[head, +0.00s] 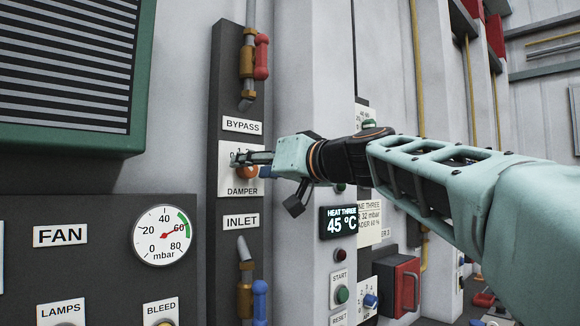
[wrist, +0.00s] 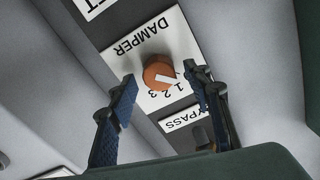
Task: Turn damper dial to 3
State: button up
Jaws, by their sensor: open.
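The damper dial (wrist: 158,73) is a round orange knob with a white pointer mark, on a white plate (wrist: 185,47) lettered DAMPER. The wrist view shows this plate upside down. The pointer slants down and right toward the printed numbers; I cannot tell exactly which number it meets. My gripper (wrist: 160,84) is open, with one blue-padded finger on each side of the dial and visible gaps beside it. In the head view, my gripper (head: 240,159) is at the plate and covers part of it; the orange dial (head: 247,172) shows just below the fingers.
The dial sits on a dark vertical panel, between the BYPASS label (head: 243,125) and the INLET label (head: 241,221). A red-handled valve (head: 261,57) is above and a blue-handled valve (head: 260,300) below. A pressure gauge (head: 163,235) is at left; a HEAT THREE display (head: 342,221) is at right.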

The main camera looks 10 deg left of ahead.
jog(key=c, duration=1.1)
jog(key=shift+c, duration=0.3)
jog(key=shift+m, duration=0.3)
jog(key=m, duration=0.4)
jog(key=shift+w+d+b, duration=0.1)
jog(key=shift+b, duration=0.25)
jog(key=m, duration=0.4)
jog(key=shift+m, duration=0.4)
jog(key=m+p, duration=0.1)
jog(key=m, duration=0.3)
jog(key=shift+f+m, duration=0.1)
jog(key=shift+m, duration=0.2)
jog(key=shift+f+m+p, duration=0.1)
jog(key=shift+m+p, duration=0.55)
jog(key=shift+m, duration=1.25)
jog(key=shift+o, duration=0.2)
